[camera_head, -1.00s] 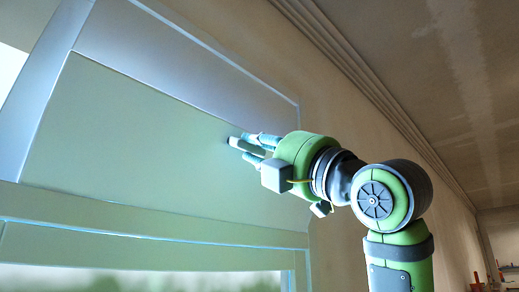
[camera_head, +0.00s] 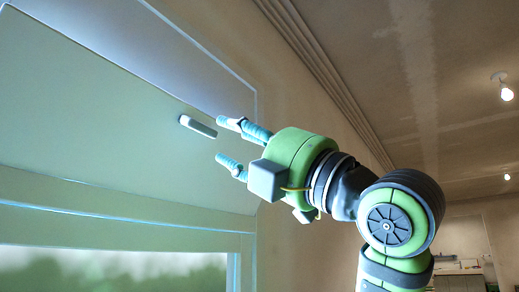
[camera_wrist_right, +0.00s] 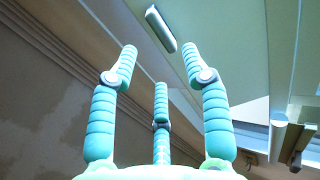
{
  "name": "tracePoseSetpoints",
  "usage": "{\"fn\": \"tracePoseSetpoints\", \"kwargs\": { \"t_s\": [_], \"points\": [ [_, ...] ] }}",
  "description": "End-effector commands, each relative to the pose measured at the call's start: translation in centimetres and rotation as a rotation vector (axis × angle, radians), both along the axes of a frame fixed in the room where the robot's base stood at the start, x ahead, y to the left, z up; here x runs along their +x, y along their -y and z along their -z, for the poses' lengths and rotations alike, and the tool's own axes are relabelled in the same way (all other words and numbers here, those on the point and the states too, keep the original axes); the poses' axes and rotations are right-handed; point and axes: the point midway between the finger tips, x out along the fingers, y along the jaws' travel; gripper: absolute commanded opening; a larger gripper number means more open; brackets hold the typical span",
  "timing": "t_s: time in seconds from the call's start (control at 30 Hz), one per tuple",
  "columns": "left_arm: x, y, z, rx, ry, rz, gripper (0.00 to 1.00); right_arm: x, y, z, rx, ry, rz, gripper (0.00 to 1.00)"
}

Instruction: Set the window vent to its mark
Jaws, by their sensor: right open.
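The window vent (camera_head: 110,135) is a pale green tilted panel at the left of the head view; it also fills the upper middle of the right wrist view (camera_wrist_right: 225,50). Its small pale handle (camera_head: 198,126) sticks out near the panel's right part and also shows in the right wrist view (camera_wrist_right: 161,30). My right gripper (camera_head: 221,140) is open and empty. Its fingertips point toward the panel, just right of the handle and apart from it. In the right wrist view the handle lies beyond the spread fingers (camera_wrist_right: 160,62). I cannot make out a mark. My left gripper is out of view.
The window frame (camera_head: 120,231) runs below the vent, with blurred greenery behind the glass. A plain wall (camera_head: 295,110) and ceiling moulding lie to the right. Lamps (camera_head: 506,93) hang from the ceiling. The air around my right gripper is clear.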

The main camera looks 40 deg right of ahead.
Motion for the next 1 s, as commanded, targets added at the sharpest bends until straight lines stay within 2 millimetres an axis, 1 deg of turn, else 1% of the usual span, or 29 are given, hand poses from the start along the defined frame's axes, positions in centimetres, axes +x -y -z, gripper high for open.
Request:
{"fn": "tracePoseSetpoints", "kwargs": {
  "t_s": [0.03,0.1,0.2,0.3,0.43,0.9,0.97,1.0],
  "points": [
    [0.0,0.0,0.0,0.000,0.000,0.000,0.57,-0.8,0.4,0.5,-0.001,0.002,0.003,0.48],
    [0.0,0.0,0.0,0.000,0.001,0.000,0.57,-1.8,0.7,1.2,-0.001,0.003,0.005,0.48],
    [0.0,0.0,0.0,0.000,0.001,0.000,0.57,-2.9,1.1,1.8,0.000,0.001,0.002,0.48],
    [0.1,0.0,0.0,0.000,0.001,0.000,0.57,-3.5,1.3,2.3,0.000,0.000,0.001,0.48],
    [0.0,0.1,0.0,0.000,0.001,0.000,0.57,-3.8,1.4,2.5,0.000,-0.001,0.001,0.48],
    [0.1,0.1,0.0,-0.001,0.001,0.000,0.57,-3.8,1.3,2.4,0.000,-0.001,0.000,0.48],
    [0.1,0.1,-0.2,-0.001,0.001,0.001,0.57,-3.8,1.3,2.2,0.000,-0.001,0.000,0.48],
    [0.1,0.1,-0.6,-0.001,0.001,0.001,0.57,-3.8,1.3,1.8,0.000,0.000,0.000,0.48]
  ]
}}
